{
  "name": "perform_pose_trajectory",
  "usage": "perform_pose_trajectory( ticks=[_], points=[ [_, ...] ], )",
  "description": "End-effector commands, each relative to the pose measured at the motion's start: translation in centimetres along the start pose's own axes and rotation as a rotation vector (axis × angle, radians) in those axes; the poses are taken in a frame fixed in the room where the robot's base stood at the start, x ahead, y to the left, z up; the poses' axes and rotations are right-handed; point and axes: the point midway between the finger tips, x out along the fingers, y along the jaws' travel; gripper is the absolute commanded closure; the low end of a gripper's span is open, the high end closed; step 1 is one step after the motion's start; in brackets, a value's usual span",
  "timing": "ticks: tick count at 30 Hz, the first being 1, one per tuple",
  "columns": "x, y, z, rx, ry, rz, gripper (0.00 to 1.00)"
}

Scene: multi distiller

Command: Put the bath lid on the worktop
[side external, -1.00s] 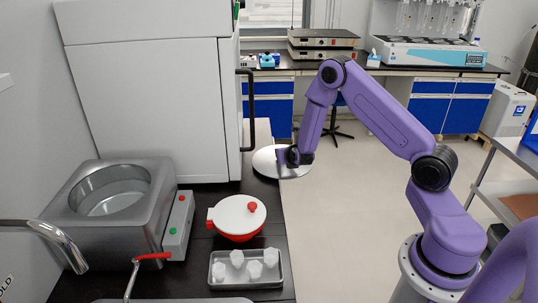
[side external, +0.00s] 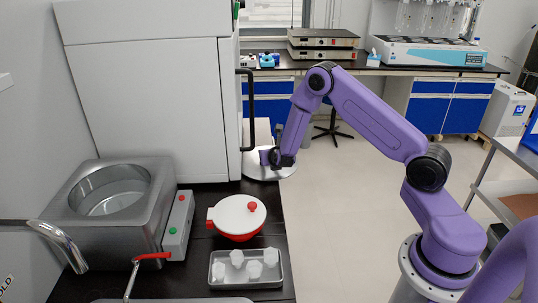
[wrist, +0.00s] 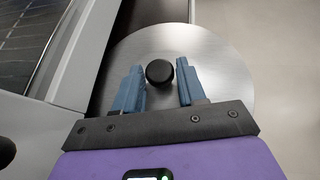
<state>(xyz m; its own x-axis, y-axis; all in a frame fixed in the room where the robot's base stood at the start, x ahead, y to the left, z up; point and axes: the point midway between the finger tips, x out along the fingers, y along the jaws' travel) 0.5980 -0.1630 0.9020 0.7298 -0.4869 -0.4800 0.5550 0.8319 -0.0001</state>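The bath lid (wrist: 222,78) is a round, flat metal disc with a black knob (wrist: 160,72) at its middle. In the side view my gripper (side external: 268,157) and the lid (side external: 257,173) are at the right edge of the dark worktop (side external: 205,262), beside the tall white cabinet. The arm hides part of the lid, and I cannot tell whether the lid touches the worktop. The steel bath (side external: 110,192) stands open at the left.
A red pot with a white cover (side external: 237,214) and a tray of small white cups (side external: 247,283) stand on the near worktop. Open floor lies to the right.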

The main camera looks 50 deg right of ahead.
Motion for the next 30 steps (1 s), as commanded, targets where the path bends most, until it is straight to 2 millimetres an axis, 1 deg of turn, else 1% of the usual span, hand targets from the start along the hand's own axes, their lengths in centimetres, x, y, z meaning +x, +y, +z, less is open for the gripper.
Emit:
perform_pose_trajectory(
  ticks=[10, 14, 17, 20, 27, 30],
  points=[
    [0.0, 0.0, 0.1, 0.001, -0.001, 0.0, 0.42],
    [-0.6, 0.0, 0.3, 0.0, 0.0, 0.001, 0.42],
    [-1.7, 0.1, 0.3, -0.001, 0.0, 0.001, 0.42],
    [-3.3, 0.1, 0.3, -0.002, 0.0, 0.002, 0.42],
    [-7.8, 0.1, 0.3, -0.001, -0.001, 0.002, 0.42],
    [-9.4, 0.1, 0.3, -0.001, -0.001, 0.003, 0.42]
  ],
)
